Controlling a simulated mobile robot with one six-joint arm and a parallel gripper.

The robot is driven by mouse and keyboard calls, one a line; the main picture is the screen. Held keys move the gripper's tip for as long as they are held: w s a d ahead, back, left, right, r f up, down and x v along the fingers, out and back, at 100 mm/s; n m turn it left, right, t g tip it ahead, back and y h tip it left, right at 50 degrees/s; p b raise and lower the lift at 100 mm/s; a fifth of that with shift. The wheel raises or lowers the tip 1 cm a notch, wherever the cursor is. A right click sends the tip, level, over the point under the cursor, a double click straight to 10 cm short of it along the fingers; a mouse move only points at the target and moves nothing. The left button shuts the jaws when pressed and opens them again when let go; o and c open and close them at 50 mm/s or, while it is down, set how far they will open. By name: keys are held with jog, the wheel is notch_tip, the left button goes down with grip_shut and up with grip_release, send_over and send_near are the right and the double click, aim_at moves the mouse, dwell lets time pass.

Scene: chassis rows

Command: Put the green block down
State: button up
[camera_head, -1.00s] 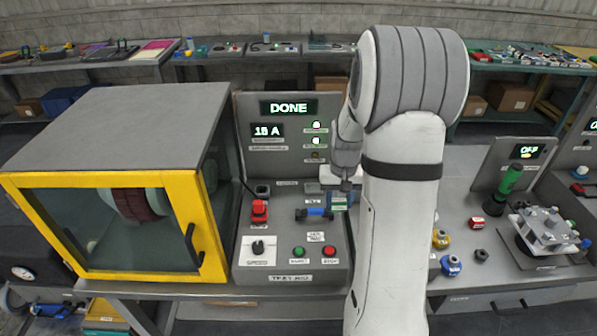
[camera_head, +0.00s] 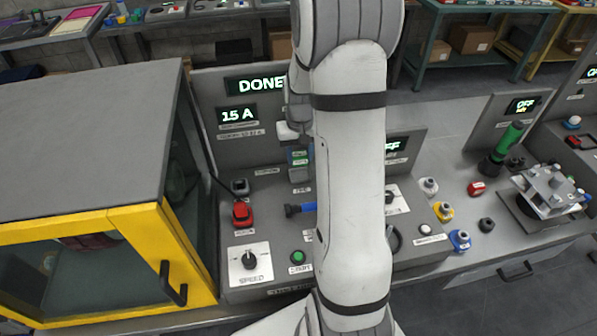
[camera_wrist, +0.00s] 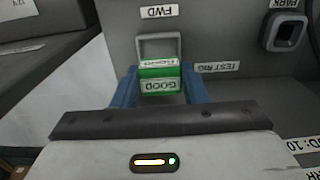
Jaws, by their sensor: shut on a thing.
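The green block (camera_wrist: 160,86), with a white label reading GOOD, is between the blue fingers of my gripper (camera_wrist: 159,82) in the wrist view. My gripper is shut on it. Directly beyond the block is a grey rectangular socket frame (camera_wrist: 158,40) beside a TEST RIG label. I cannot tell whether the block is inside it or above it. In the head view, my gripper (camera_head: 298,156) is over the back part of the test rig (camera_head: 270,220), partly hidden by my arm.
A red switch (camera_head: 242,213), a dark-and-blue handle (camera_head: 300,209) and a speed knob (camera_head: 249,261) are on the rig. The yellow-framed cabinet (camera_head: 140,250) stands close on the left. A dark recessed holder (camera_wrist: 286,32) is at the wrist view's upper right.

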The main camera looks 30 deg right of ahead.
aim_at(300, 176)
jog(key=shift+f+b, duration=1.15)
jog(key=shift+f, duration=1.3)
jog(key=shift+f, duration=0.2)
jog(key=o, duration=1)
jog(key=shift+c, duration=0.2)
